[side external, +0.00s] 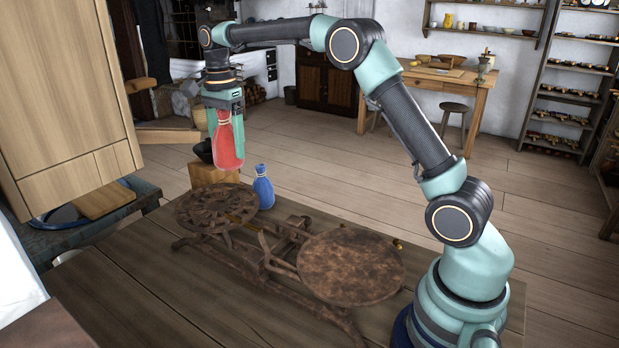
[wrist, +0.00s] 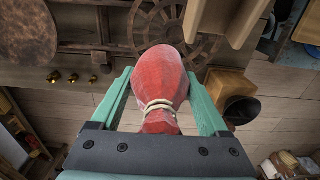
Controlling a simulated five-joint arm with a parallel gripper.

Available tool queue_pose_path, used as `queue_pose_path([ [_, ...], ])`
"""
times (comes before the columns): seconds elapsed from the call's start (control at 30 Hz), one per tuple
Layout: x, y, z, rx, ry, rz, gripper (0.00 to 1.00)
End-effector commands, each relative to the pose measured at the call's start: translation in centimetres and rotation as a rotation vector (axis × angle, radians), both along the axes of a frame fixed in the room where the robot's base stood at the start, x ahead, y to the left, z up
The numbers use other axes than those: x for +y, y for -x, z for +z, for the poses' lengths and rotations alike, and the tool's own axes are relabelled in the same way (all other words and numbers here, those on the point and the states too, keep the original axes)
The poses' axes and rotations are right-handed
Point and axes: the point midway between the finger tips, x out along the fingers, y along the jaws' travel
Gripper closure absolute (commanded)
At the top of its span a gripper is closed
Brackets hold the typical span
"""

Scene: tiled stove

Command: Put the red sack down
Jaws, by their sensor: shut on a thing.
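The red sack (side external: 227,147) hangs in my gripper (side external: 225,112) in the side external view, above the far left part of the wooden table. In the wrist view the red sack (wrist: 158,80) sits between the two green fingers of my gripper (wrist: 160,112), with a pale tie around its neck. My gripper is shut on the sack's neck. The sack looks clear of the surface below it, near the spoked round plate (side external: 215,205) of a rusty balance scale. A blue sack (side external: 263,187) stands upright on the table beside that plate.
The scale's solid round plate (side external: 350,266) is nearer my base. A wooden block (side external: 212,175) with a dark bowl (side external: 204,151) stands behind the red sack. A wooden cabinet (side external: 60,95) rises at the left. The table's front left (side external: 150,290) is bare. Small brass weights (wrist: 62,77) show in the wrist view.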

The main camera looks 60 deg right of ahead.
Motion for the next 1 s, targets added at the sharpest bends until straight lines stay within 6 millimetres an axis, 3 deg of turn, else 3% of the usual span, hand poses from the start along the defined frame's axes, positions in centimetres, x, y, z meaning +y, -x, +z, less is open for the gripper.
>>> queue_pose_path([
  [0.1,0.0,0.1,-2.7,0.003,0.0,0.0,0.99],
  [0.2,0.0,0.1,-4.2,0.002,0.0,0.0,0.99],
  [0.43,0.0,0.0,-6.0,0.001,0.0,0.0,0.99],
  [0.63,0.0,0.0,-8.8,0.002,0.0,0.0,0.99],
  [1.0,0.0,0.0,-9.5,-0.001,0.0,0.0,0.99],
])
